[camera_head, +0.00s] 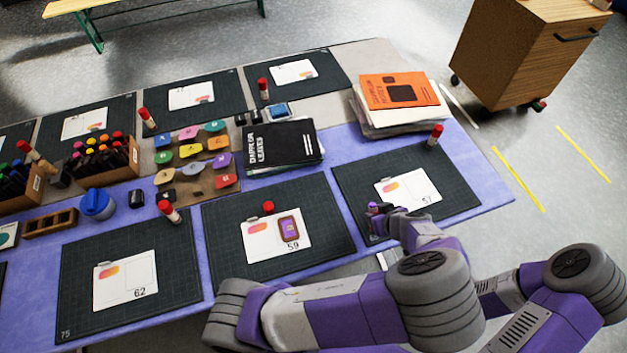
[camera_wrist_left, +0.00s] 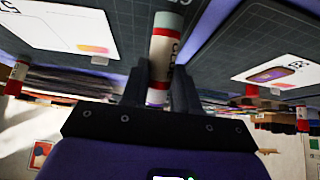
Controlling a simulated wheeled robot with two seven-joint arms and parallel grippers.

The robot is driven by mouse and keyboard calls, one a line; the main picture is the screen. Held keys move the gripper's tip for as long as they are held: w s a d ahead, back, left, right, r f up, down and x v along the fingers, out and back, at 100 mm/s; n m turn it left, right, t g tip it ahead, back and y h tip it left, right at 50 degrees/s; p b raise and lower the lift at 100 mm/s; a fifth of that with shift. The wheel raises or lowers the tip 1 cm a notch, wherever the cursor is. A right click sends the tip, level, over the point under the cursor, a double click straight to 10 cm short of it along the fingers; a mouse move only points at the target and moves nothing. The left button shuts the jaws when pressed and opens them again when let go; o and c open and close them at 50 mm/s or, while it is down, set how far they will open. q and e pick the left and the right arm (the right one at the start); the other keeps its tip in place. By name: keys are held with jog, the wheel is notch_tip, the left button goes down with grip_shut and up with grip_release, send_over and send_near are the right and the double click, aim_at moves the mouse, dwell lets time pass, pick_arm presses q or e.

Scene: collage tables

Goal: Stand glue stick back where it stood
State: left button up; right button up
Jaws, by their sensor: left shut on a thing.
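My left gripper (camera_head: 376,210) is shut on a glue stick (camera_wrist_left: 163,55), a white tube with red bands and a grey-green end. In the left wrist view the fingers (camera_wrist_left: 158,88) grip its lower pictured part, where a purple bit shows. In the head view the stick is mostly hidden; a small purple part shows at the gripper, over the left edge of the right front mat (camera_head: 450,165). A red cap (camera_head: 268,207) sits on the middle front mat (camera_head: 330,235), above card 59 (camera_head: 262,240). My right gripper is not in view.
Red-capped glue sticks stand on the right front mat (camera_head: 435,135) and left front mat (camera_head: 168,211). Card 57 (camera_head: 425,190) lies near my left gripper. Books (camera_head: 280,146) and a paper stack (camera_head: 395,120) lie behind. Purple table cloth shows between the front mats.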

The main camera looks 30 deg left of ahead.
pick_arm(q)
jog(key=m+t, duration=0.1)
jog(key=t, duration=0.1)
jog(key=m, duration=0.1)
jog(key=shift+w+r+m+t, duration=0.25)
jog(key=shift+w+m+t, duration=0.05)
jog(key=shift+t, duration=0.1)
jog(key=shift+w+a+r+m+t, duration=0.15)
jog(key=shift+w+a+m+t, duration=0.15)
jog(key=shift+a+m+t, duration=0.3)
jog(key=w+a+r+m+t+h+p, duration=0.1)
jog(key=w+a+r+m+t+h, duration=0.2)
jog(key=a, duration=0.8)
jog(key=a+r+m+t+h, duration=0.15)
jog(key=a+r, duration=0.25)
jog(key=a, duration=0.7)
jog(key=shift+m, duration=0.45)
notch_tip(320, 180, down, 10)
jog(key=b, duration=0.3)
jog(key=shift+w+a+r, duration=0.15)
jog(key=shift+r, duration=0.2)
